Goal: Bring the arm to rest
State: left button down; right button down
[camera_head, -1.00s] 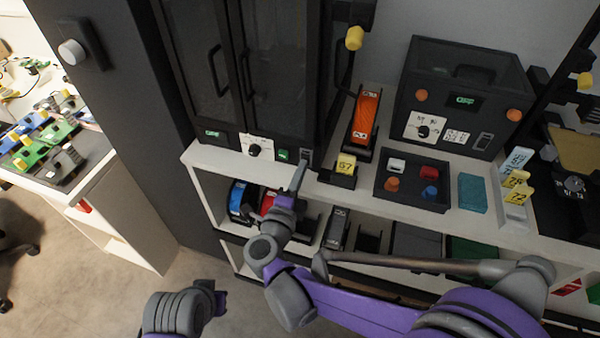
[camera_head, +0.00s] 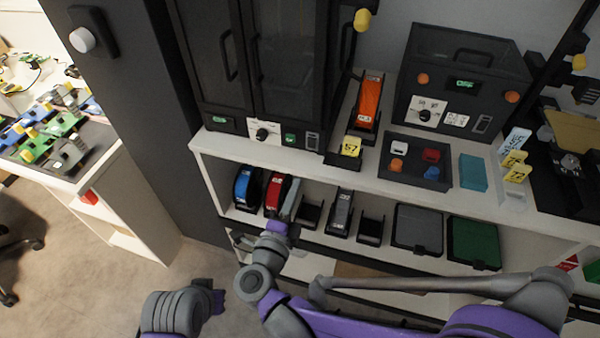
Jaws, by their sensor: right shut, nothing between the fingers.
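My right gripper (camera_head: 291,198), grey and slim beyond a purple wrist, is in front of the lower shelf, beside the red device (camera_head: 275,193). It is shut with nothing in it. I cannot tell if it touches the device. My right arm (camera_head: 262,282) is bent and reaches in from the lower right. Part of my left arm (camera_head: 172,312) shows at the bottom, over the floor; its fingers are not visible.
The upper shelf (camera_head: 330,172) holds a black cabinet, an orange device (camera_head: 368,100), a tray of coloured blocks (camera_head: 391,178) and a teal block. Blue, black and green items stand on the lower shelf. Open floor (camera_head: 90,270) lies to the left, below a cluttered side table.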

notch_tip(320, 180, up, 11)
jog(key=n+y+p, duration=0.5)
jog(key=n+y, duration=0.5)
jog(key=n, duration=0.3)
jog(key=s+d+f+n+g+h+p, duration=0.2)
jog(key=s+d+f+n+g, duration=0.2)
jog(key=s+d, duration=0.4)
jog(key=s+d+f+n+g+h+p, duration=0.2)
jog(key=s+d+f+n+g+p, duration=0.1)
jog(key=s+d+f+g, duration=0.3)
jog(key=s+d+n+g, duration=0.1)
jog(key=s+d+g, duration=0.1)
jog(key=s+d, duration=0.1)
jog(key=shift+d+f+n+p, duration=0.25)
jog(key=shift+d+n+p, duration=0.05)
jog(key=shift+d, duration=0.3)
